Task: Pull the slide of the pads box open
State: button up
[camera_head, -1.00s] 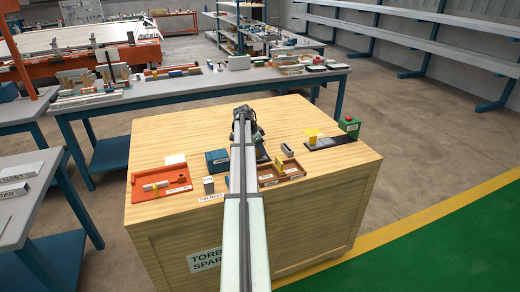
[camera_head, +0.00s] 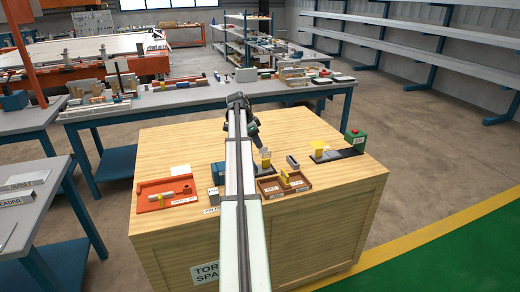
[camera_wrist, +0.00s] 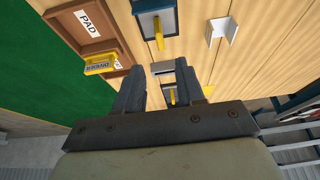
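A brown tray (camera_wrist: 108,45) has a PAD label, with a yellow labelled piece (camera_wrist: 100,66) by it. A white channel (camera_wrist: 222,30) lies farther back. An orange tray (camera_head: 145,203) is left; a dark plate with a green block (camera_head: 355,140) is right. The rear crate top is clear.

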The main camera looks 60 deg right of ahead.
jog(key=shift+v, duration=0.85)
